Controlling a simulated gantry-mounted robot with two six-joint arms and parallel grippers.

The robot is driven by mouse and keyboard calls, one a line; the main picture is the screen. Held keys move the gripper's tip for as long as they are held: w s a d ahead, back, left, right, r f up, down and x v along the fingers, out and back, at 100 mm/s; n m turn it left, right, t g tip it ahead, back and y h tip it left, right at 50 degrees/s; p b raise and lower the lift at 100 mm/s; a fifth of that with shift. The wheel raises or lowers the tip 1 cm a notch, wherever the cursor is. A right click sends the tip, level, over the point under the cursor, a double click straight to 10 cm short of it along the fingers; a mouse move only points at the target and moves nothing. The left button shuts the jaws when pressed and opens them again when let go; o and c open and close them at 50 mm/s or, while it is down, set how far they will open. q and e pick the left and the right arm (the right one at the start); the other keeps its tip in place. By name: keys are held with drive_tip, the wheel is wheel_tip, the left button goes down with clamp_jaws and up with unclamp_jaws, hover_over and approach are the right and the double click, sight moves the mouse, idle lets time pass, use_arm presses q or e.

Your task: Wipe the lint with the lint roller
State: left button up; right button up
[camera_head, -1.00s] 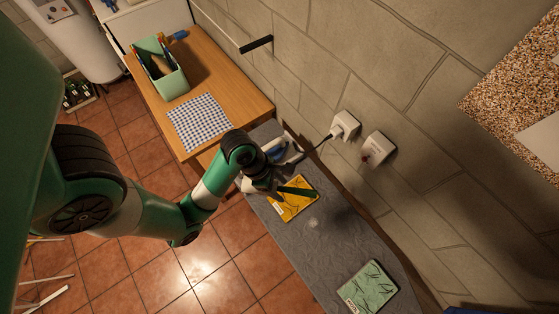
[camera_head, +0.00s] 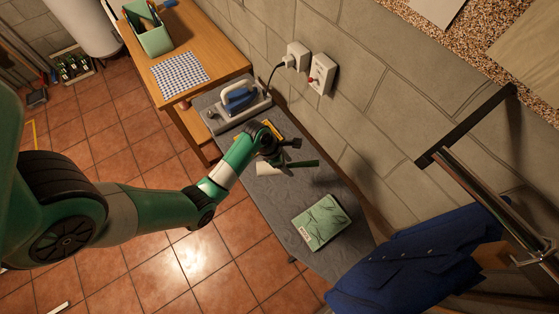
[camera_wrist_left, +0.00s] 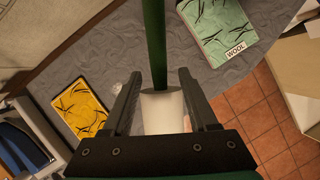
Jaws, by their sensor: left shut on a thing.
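My left gripper (camera_head: 277,154) is shut on the lint roller, which has a green bar (camera_head: 302,164) and a white cylinder (camera_head: 268,169). In the left wrist view the white cylinder (camera_wrist_left: 162,111) lies between the fingers, and the green bar points away. The roller is over the grey board between a yellow swatch (camera_wrist_left: 80,108), mostly hidden by my arm in the head view, and a green swatch (camera_head: 321,221). The green swatch, labelled "WOOL" in the wrist view (camera_wrist_left: 222,28), bears dark strands. The yellow swatch bears dark strands too. My right gripper is out of view.
A blue iron (camera_head: 240,98) stands at the far end of the grey board (camera_head: 285,205), its cord running to a wall socket. A blue jacket (camera_head: 415,265) hangs at the right. A wooden table (camera_head: 210,50) with a checked cloth (camera_head: 180,73) is behind. The stone wall borders the board.

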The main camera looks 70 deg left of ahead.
use_arm(q)
drive_tip(key=w+a+f+n+b, duration=0.1)
drive_tip(key=w+a+f+b, duration=0.2)
drive_tip(key=a+f+b, duration=0.4)
wheel_tip(320, 180, down, 5)
drive_tip(key=shift+w+a+r+y, duration=0.15)
drive_tip(key=shift+w+a+y, duration=0.15)
drive_tip(key=shift+w+a, duration=0.1)
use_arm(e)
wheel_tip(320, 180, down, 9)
